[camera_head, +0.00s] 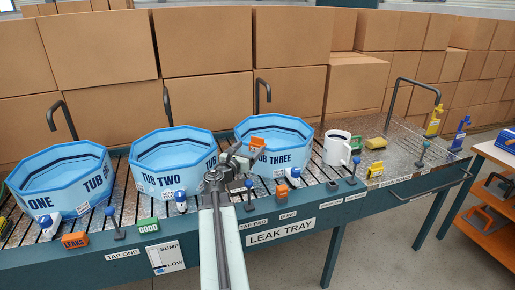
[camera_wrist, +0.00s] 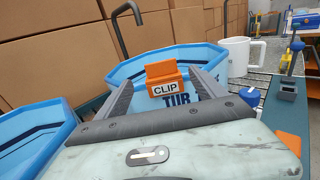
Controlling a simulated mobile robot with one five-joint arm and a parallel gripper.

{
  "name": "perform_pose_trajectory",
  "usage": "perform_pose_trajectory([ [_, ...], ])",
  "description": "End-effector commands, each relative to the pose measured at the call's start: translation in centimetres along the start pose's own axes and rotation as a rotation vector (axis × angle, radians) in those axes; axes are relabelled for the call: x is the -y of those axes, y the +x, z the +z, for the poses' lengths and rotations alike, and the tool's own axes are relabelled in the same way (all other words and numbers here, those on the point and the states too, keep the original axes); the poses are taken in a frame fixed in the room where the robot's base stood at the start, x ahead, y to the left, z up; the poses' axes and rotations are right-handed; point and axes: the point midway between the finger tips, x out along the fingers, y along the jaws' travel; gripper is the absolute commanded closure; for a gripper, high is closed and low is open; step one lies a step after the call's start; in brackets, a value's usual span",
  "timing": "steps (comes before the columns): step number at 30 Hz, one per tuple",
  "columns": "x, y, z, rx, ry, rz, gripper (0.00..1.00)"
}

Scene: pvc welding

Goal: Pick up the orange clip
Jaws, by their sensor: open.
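The orange clip (camera_wrist: 163,80) carries a white label reading CLIP and sits at the near rim of tub three, just beyond my fingers in the wrist view. In the head view the orange clip (camera_head: 257,142) shows small at the tub's left front rim. Tub three (camera_head: 283,160) is a blue octagonal tub; its rim also shows in the wrist view (camera_wrist: 208,56). My gripper (camera_wrist: 165,92) is open, its two dark fingers pointing toward the clip, one to each side. Nothing is held. In the head view my gripper (camera_head: 236,157) is beside the clip, to its left.
Tub two (camera_head: 172,168) and tub one (camera_head: 62,187) stand left along the leak tray (camera_head: 285,231). A white mug (camera_head: 337,148) stands right of tub three. Dark taps (camera_head: 262,93) rise behind the tubs. Small blue-topped valves line the front edge. Cardboard boxes fill the back.

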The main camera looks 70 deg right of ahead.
Motion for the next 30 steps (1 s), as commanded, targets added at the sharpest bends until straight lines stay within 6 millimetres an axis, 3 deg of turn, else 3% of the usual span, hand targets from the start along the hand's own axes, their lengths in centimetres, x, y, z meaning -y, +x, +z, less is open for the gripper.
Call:
perform_pose_trajectory([
  [3, 0.2, 2.0, 0.0, 0.000, 0.000, -0.006, 0.20],
  [10, 0.5, 3.4, -0.1, 0.000, 0.000, -0.010, 0.20],
  [17, 0.5, 7.4, -0.2, 0.000, 0.000, -0.011, 0.20],
  [24, 0.6, 7.6, -0.2, 0.000, 0.000, -0.010, 0.20],
  [30, 0.7, 7.6, -0.2, 0.000, 0.000, -0.011, 0.76],
])
